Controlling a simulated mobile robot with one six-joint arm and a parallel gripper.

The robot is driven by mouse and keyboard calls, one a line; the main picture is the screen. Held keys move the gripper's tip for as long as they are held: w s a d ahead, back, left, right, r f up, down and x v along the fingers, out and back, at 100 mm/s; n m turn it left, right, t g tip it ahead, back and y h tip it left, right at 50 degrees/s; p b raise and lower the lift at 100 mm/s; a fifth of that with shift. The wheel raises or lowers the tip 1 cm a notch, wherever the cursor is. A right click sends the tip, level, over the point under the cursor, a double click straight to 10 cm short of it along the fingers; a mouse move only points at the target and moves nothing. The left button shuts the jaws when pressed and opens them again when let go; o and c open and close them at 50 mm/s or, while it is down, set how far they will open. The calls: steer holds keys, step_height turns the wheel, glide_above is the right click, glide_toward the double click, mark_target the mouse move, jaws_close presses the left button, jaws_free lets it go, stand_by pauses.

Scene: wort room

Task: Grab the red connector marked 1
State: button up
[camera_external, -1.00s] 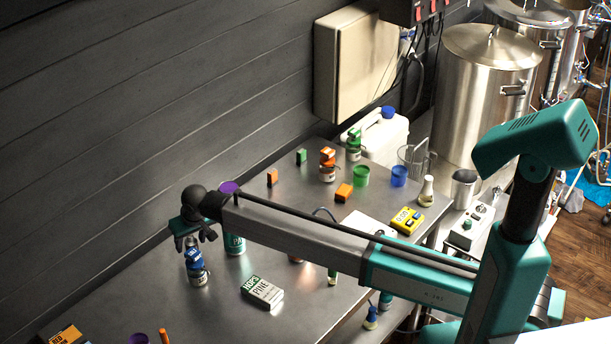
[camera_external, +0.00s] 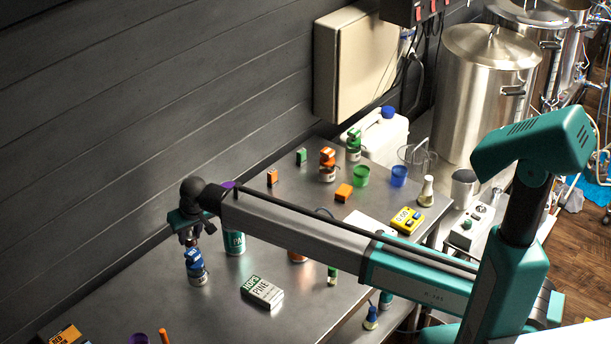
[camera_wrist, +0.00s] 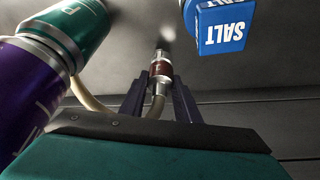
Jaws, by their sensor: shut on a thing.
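The red connector (camera_wrist: 160,69), a dark red band between metal ends, stands between the two dark fingers of my gripper (camera_wrist: 160,92) in the wrist view. My gripper is shut on it. A beige hose (camera_wrist: 94,104) curves beneath and seems to join the connector's lower end. Any number on the connector is too small to read. In the external view my gripper (camera_external: 190,236) is over the far left part of the table, just above and behind the blue salt container. The connector is hard to make out there.
The blue salt container (camera_wrist: 217,28) is close on the right in the wrist view. A green can (camera_wrist: 78,26) and a purple can (camera_wrist: 28,92) are close on the left. The hops box (camera_external: 262,292) lies on the steel table (camera_external: 215,318), with bare surface around it.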

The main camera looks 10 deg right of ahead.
step_height(320, 180, up, 8)
steer(key=shift+f+b, duration=0.2)
steer(key=shift+b, duration=0.9)
steer(key=shift+s+d, duration=0.1)
steer(key=shift+d, duration=0.05)
